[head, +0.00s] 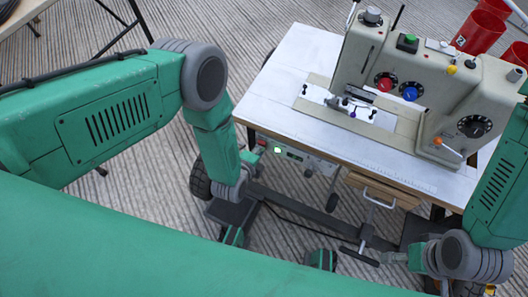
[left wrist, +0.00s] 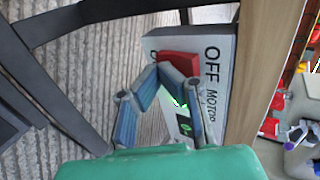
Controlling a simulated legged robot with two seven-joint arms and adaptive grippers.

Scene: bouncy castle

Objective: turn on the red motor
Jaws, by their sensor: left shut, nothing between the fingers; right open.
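A light grey motor box with "OFF" and "MOTOR" lettering (left wrist: 222,85) hangs under the table, sideways in the left wrist view. A red switch block (left wrist: 180,64) sits on its face. In the head view the box (head: 312,163) shows below the table's front edge, with a small green light (head: 278,150). My left gripper (left wrist: 162,75) is shut and empty, its tips close to or at the red block; contact is unclear. In the head view, its fingers are hard to make out beside the box. My right gripper (head: 394,257) is open, low at the right, and empty.
A sewing machine (head: 362,58) stands on the white table (head: 285,60), with red and blue knobs on it. A wooden drawer (head: 382,190) hangs beneath. Red cups (head: 480,30) stand at the top right. Dark table legs (left wrist: 75,85) are near my left gripper.

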